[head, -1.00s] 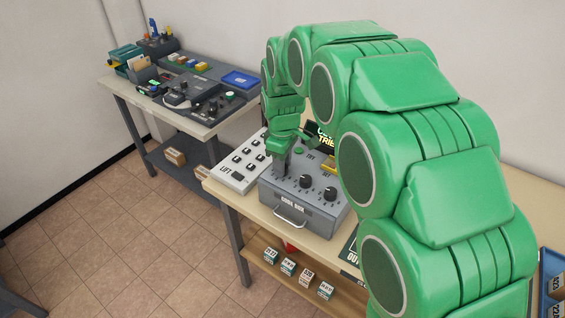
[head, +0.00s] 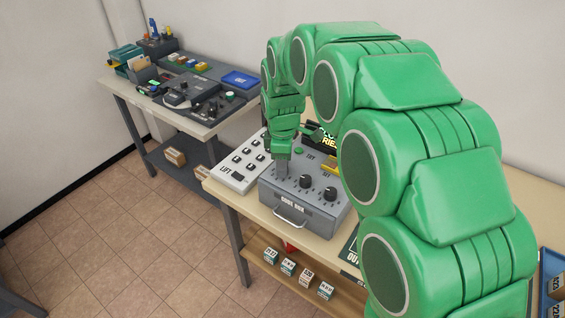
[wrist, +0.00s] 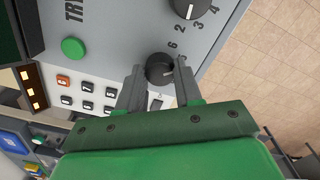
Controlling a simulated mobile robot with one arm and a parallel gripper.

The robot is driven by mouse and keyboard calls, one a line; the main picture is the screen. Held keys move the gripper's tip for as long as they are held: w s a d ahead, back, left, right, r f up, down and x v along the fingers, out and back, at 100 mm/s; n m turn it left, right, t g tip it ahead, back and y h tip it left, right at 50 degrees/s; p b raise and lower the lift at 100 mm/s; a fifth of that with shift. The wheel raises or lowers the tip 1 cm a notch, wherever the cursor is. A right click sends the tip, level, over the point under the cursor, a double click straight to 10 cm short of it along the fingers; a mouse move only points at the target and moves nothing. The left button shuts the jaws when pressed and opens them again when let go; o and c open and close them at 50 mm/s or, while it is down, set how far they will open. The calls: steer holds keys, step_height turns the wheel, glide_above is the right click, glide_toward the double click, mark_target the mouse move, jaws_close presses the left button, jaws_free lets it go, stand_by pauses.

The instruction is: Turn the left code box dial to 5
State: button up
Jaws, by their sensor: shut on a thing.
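The code box (head: 312,208) is a grey case on the near table, with a front handle and a row of black dials. My gripper (head: 282,168) points down over its left end and hides the left dial in the head view. In the wrist view the left dial (wrist: 159,69) is a round black knob between the two fingers of my gripper (wrist: 158,75), which is shut on it. The middle dial (head: 306,181) and right dial (head: 330,193) stand free.
A green button (wrist: 73,48) is on the code box near the left dial. A white LIFT panel (head: 239,163) with black switches lies left of the box. A dark sign stands behind, partly hidden by my arm. Small boxes (head: 288,266) sit on the shelf below.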

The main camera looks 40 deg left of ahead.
steer(key=o, duration=1)
steer(key=shift+o, duration=0.2)
steer(key=shift+r, duration=0.15)
steer(key=shift+r, duration=3.75)
steer(key=w+d+r+m, duration=0.1)
steer(key=d+r+m, duration=0.15)
steer(key=d, duration=0.65)
steer(key=d+r+m, duration=0.2)
steer(key=d+m, duration=0.1)
steer(key=d, duration=0.5)
steer(key=s+d+r+m+g, duration=0.1)
steer(key=s+d+m, duration=0.25)
steer(key=d, duration=0.65)
steer(key=s+d+r+m, duration=0.1)
steer(key=s+d+m, duration=0.3)
steer(key=d, duration=0.6)
steer(key=s+d+f+m, duration=0.1)
steer(key=s+d+m, duration=0.4)
steer(key=s, duration=0.3)
steer(key=s+d+f+m, duration=0.2)
steer(key=s+d+m, duration=0.4)
steer(key=s+d, duration=0.2)
steer(key=shift+s+d+f+g, duration=0.3)
steer(key=shift+s+g, duration=0.1)
steer(key=shift+s, duration=0.25)
